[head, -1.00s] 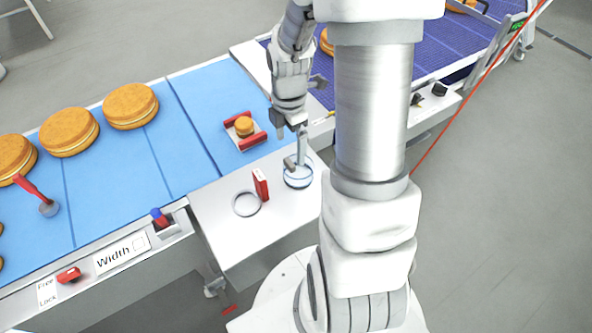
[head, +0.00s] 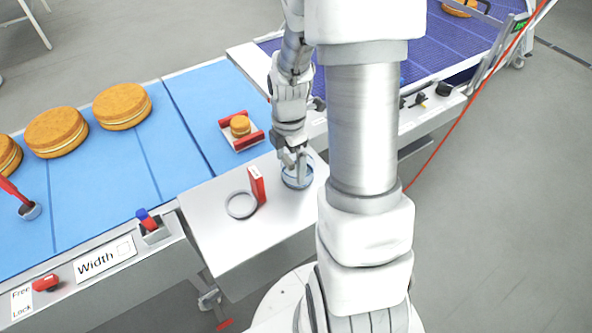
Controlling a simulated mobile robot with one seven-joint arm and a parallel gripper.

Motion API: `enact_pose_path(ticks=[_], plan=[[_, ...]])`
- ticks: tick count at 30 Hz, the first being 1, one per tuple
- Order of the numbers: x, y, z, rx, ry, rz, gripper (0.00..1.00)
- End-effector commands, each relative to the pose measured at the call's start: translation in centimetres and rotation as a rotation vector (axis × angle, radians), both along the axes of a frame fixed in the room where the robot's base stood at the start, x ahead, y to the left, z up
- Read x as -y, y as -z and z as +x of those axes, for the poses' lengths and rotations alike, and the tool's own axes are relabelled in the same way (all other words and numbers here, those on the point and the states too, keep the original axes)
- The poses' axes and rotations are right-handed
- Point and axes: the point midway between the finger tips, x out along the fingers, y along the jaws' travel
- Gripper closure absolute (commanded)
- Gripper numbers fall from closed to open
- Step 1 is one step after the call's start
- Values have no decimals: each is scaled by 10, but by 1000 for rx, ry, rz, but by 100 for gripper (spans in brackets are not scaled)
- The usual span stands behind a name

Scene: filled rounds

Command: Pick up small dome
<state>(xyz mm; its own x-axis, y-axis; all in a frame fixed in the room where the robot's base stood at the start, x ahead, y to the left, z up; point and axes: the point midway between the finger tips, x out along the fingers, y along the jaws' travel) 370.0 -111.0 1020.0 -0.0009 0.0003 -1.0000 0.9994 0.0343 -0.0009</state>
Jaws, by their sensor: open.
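The small dome, a clear rounded cover with a dark rim (head: 291,184), stands on the white side table (head: 225,240), right of the red upright block. Its upper part is mostly hidden by my gripper (head: 296,178). My gripper points down right over the dome, with its fingers at the dome's top. The gripper is open. I cannot tell whether the fingers touch the dome.
A red upright block (head: 257,186) and a grey ring (head: 240,204) are close left of the dome. A small cake (head: 240,126) sits in a red-ended holder (head: 253,140) on the blue belt (head: 190,95). Large cakes (head: 57,131) lie farther left.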

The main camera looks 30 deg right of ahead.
Motion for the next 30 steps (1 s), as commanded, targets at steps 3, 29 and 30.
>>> enact_pose_path(ticks=[3, 29, 30], plan=[[0, 19, 0, 1, 0, 0, 0], [0, 20, 0, 1, 0, -1, 58], [0, 19, 0, 2, 0, -1, 58]])
